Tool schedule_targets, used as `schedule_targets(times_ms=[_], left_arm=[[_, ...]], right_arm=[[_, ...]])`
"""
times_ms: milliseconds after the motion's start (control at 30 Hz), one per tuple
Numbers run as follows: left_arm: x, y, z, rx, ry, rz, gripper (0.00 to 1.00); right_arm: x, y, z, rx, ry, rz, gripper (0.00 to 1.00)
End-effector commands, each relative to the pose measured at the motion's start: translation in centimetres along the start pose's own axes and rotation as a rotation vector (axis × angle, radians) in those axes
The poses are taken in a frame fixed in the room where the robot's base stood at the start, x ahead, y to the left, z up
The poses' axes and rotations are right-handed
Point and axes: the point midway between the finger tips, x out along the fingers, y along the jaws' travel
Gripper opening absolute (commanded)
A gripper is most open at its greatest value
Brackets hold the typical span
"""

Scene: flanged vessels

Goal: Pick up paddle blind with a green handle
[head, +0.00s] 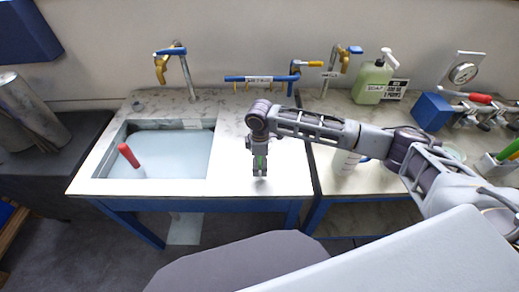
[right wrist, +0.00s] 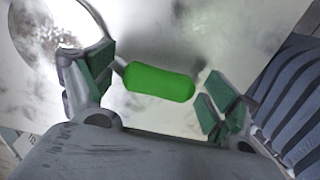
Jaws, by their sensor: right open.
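The green handle (right wrist: 160,82) lies between the two spread fingers of my right gripper (right wrist: 160,74) in the right wrist view. The handle runs across the gap, and a gap shows between it and the right finger. A short grey stem meets its left end. A grey round plate (right wrist: 50,28) at the upper left may be the blind's disc; the link is partly hidden by the left finger. In the head view, my right gripper (head: 260,174) points down over the bright countertop, with a bit of green between its fingers. My left gripper is not in view.
A sink (head: 180,153) holds a red-handled thing (head: 128,155) to the left. Taps (head: 172,62), a blue rail (head: 262,78) and a green soap bottle (head: 372,82) stand along the back. A blue box (head: 431,111) and another green-handled thing (head: 509,149) are at the right.

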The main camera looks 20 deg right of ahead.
Motion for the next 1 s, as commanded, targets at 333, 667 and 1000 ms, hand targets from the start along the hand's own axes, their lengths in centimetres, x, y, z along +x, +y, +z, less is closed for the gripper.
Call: schedule_targets(times_ms=[333, 667, 1000], left_arm=[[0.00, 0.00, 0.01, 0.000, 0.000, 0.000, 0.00], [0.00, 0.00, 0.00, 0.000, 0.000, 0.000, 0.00], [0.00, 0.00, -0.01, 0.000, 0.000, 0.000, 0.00]], right_arm=[[-0.03, 0.01, -0.01, 0.000, 0.000, 0.000, 0.76], [-0.03, 0.01, -0.01, 0.000, 0.000, 0.000, 0.34], [-0.16, 0.09, -0.05, 0.000, 0.002, 0.003, 0.16]])
